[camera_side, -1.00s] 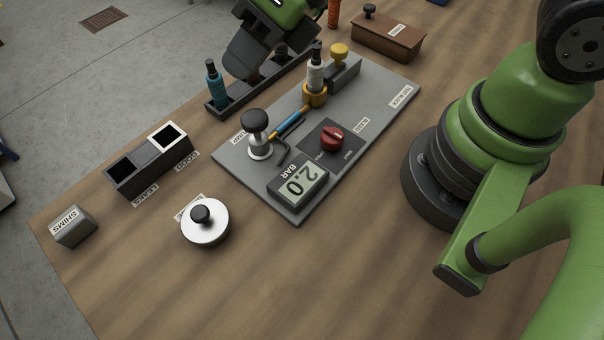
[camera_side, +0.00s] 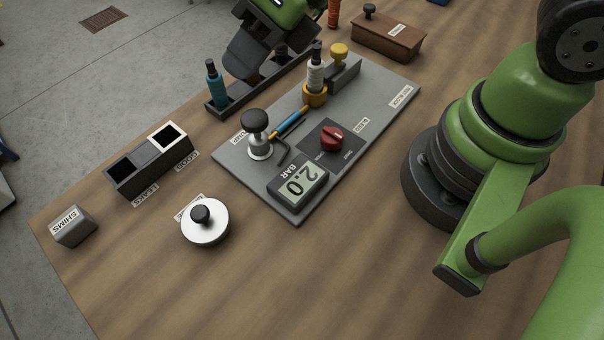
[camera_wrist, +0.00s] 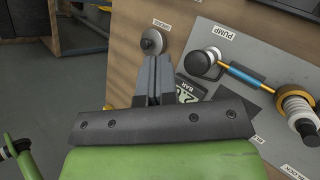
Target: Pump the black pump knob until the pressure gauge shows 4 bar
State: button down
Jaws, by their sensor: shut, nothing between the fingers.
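The black pump knob (camera_side: 254,121) stands raised on its silver pump at the left corner of the grey panel (camera_side: 383,97). It also shows in the wrist view (camera_wrist: 197,63). In the wrist view the gauge (camera_wrist: 189,92) is partly hidden behind my gripper (camera_wrist: 153,60), whose fingers are together and empty.
A red bleed knob (camera_side: 332,138) sits beside the gauge. A round grease tin (camera_side: 206,224) and a two-part box (camera_side: 122,180) lie left. The front table is clear.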

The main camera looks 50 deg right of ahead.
aim_at(254, 113)
notch_tip(254, 113, up, 4)
jog(key=shift+f, duration=0.1)
dwell(0.4)
jog(key=shift+f, duration=0.15)
jog(key=shift+f, duration=4.3)
jog(key=shift+f, duration=0.1)
jog(key=shift+f, duration=0.3)
